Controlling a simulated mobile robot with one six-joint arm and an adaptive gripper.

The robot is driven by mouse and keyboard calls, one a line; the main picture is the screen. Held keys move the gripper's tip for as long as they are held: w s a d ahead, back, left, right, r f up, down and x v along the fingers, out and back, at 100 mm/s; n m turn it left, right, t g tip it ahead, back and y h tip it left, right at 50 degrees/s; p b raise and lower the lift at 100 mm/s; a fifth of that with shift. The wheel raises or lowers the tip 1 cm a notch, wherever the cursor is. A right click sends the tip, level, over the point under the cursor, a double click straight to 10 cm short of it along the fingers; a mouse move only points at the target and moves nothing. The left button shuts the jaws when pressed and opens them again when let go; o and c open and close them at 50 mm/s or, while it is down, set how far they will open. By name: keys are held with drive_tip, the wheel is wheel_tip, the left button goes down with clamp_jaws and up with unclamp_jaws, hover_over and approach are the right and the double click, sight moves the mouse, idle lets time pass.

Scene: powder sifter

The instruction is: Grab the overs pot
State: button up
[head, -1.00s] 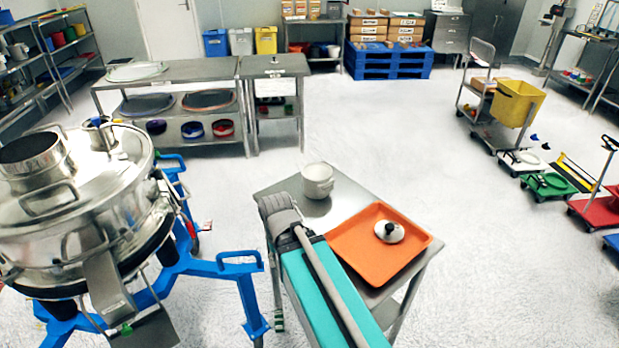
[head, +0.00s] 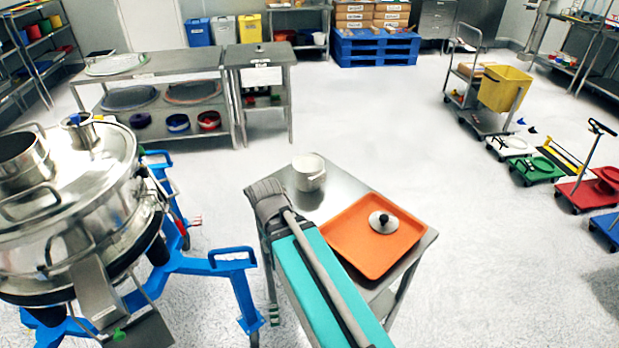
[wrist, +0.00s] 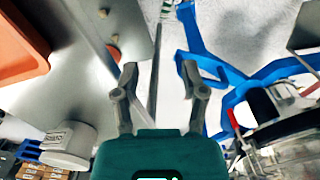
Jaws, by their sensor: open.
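The overs pot is a white pot (head: 309,172) standing upright on the steel cart at its far left corner in the head view. In the wrist view the pot (wrist: 70,146) is at the lower left, with a label on its side. My gripper (wrist: 159,78) is open and empty in the wrist view, beside the cart's edge and apart from the pot. In the head view my arm crosses the cart's left side and hides the gripper's fingers. An orange tray (head: 345,252) on the cart holds a lid with a dark knob (head: 383,222).
The steel cart top (head: 345,187) is bare around the pot. A large steel sifter (head: 70,215) on a blue frame (head: 205,265) stands to the left. A steel bench (head: 150,75) is behind. Open floor lies right of the cart, with coloured dollies (head: 545,165) beyond.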

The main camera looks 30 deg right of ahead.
sight(308, 174)
drive_tip(key=w+d+n+h+b, duration=0.1)
drive_tip(key=w+d+n+h, duration=0.1)
drive_tip(key=w+n, duration=0.1)
drive_tip(key=w+d+n+h, duration=0.2)
drive_tip(key=w+d+n, duration=0.1)
drive_tip(key=w, duration=0.1)
drive_tip(key=w+d+n+h+b, duration=0.1)
drive_tip(key=w+d+n+h, duration=0.1)
drive_tip(key=w+n, duration=0.1)
drive_tip(key=shift+w+d+r+h+b, duration=0.15)
drive_tip(key=shift+w+r+h+b, duration=0.05)
drive_tip(key=shift+w, duration=0.2)
drive_tip(key=shift+w+d+r+h+b, duration=0.1)
drive_tip(key=shift+w+r+h+b, duration=0.1)
drive_tip(key=shift+w, duration=0.2)
drive_tip(key=w+d+r+n+h+b, duration=0.1)
drive_tip(key=w+d+r+n+h, duration=0.1)
drive_tip(key=w+r+n+h, duration=0.4)
drive_tip(key=w+n, duration=0.2)
drive_tip(key=w, duration=0.1)
drive_tip(key=shift+w+d+t+b, duration=0.25)
drive_tip(key=shift+d+t+b, duration=0.05)
drive_tip(key=shift+t+b, duration=0.1)
drive_tip(key=shift+d+f, duration=0.1)
drive_tip(key=b+x, duration=0.3)
drive_tip(key=x, duration=0.5)
drive_tip(key=shift+d, duration=0.25)
